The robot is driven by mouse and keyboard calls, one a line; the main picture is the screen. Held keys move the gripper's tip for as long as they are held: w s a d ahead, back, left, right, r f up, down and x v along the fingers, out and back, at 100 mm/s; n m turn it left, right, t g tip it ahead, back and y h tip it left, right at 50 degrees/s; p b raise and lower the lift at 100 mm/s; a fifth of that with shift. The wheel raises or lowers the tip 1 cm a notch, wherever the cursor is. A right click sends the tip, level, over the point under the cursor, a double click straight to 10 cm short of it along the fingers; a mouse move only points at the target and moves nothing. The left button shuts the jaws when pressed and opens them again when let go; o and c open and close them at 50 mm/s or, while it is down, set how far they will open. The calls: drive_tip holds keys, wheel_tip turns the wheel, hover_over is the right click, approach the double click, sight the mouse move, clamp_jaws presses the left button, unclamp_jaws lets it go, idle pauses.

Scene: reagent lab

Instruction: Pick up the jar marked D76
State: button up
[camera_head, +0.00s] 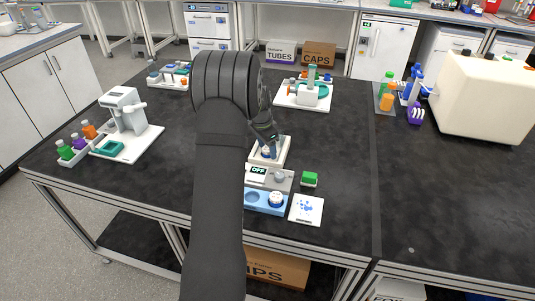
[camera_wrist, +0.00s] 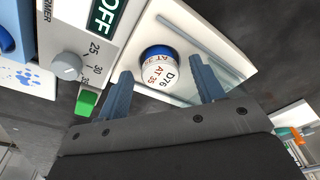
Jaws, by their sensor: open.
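The jar marked D76 (camera_wrist: 159,68) shows in the wrist view as a white jar with a blue band and the printed text "D76" and "AT 35". It stands on a white plate (camera_wrist: 226,40) beside a device with an OFF display (camera_wrist: 103,14). My gripper (camera_wrist: 160,88) is open, with one blue-grey finger on each side of the jar's near edge. I cannot tell whether either finger touches it. In the head view my gripper (camera_head: 266,146) is above the white plate, and the jar (camera_head: 266,153) is partly hidden beneath it.
A grey knob (camera_wrist: 66,66) is on the device. A blue holder (camera_head: 264,208) with a white jar (camera_head: 276,199) is in front.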

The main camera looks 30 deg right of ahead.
drive_tip(key=c, duration=1.1)
